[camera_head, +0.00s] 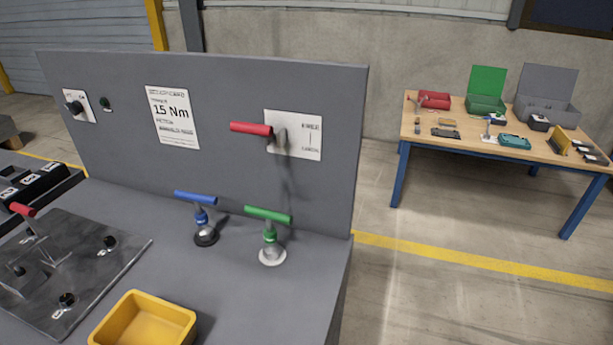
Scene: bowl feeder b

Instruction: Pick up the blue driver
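The blue driver (200,211) stands on the grey bench, in front of its upright back panel. It has a blue T-shaped handle, a blue collar and a dark round base. A similar green driver (269,234) with a pale round base stands to its right, a little nearer. The two drivers stand apart, with a small gap between their handles. My gripper is not in view.
The grey back panel (230,185) rises behind the drivers; a red lever (252,128) projects from it above them. A yellow bin (145,318) stands in front. A metal plate (80,262) with knobs lies left. A cluttered wooden table (470,139) stands far right, beyond open floor.

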